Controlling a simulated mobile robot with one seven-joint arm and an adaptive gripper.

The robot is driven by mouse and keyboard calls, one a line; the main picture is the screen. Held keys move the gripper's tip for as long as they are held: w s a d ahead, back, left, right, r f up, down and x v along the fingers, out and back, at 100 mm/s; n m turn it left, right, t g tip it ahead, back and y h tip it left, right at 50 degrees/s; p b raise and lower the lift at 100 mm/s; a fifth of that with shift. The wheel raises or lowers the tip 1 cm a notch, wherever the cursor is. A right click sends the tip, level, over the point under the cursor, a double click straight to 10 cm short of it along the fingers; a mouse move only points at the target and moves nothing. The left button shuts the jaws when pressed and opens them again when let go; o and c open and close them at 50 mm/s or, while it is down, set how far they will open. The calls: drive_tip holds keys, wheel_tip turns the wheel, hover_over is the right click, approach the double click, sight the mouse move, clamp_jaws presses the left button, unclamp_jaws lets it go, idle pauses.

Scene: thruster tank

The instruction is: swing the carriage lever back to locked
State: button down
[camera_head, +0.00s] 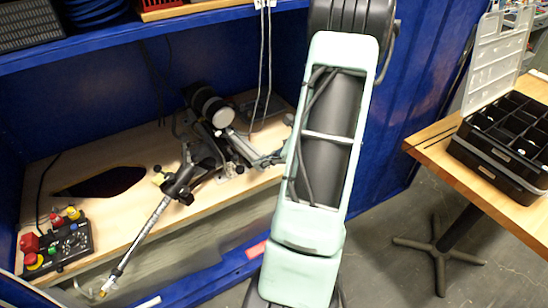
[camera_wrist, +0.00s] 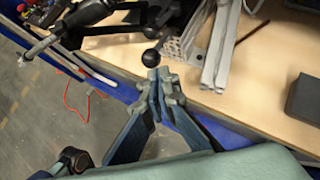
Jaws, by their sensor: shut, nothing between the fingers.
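In the wrist view, a short black lever with a round ball knob (camera_wrist: 153,57) hangs from the dark mechanism; it appears to be the carriage lever. My gripper (camera_wrist: 159,74) has its fingertips together and empty, just below the knob in the picture. I cannot tell whether they touch it. In the head view, the carriage mechanism (camera_head: 205,170) stands on the wooden bench top, with a long silver rod (camera_head: 140,240) reaching toward the front edge. My arm hides part of the bench, and I cannot make out the lever clearly there. Its locked position is not readable.
A control box (camera_head: 60,243) with red and yellow buttons sits at the bench's left, near a dark opening (camera_head: 102,182). Blue walls and a shelf enclose the bench. Pale metal bars (camera_wrist: 221,45) stand right of the knob. A black organizer case (camera_head: 505,140) lies on the right table.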

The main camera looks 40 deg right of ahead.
sight(231, 153)
drive_tip(key=shift+w+a+r+p, duration=0.1)
drive_tip(key=shift+w+a, duration=0.2)
drive_tip(key=shift+w, duration=0.35)
drive_tip(key=shift+w+a+p, duration=0.15)
drive_tip(key=shift+w+a, duration=0.2)
drive_tip(key=shift+w, duration=0.35)
drive_tip(key=shift+w+a+r+p, duration=0.1)
drive_tip(key=shift+w+a, duration=0.2)
drive_tip(key=shift+w, duration=0.35)
drive_tip(key=shift+a, duration=0.25)
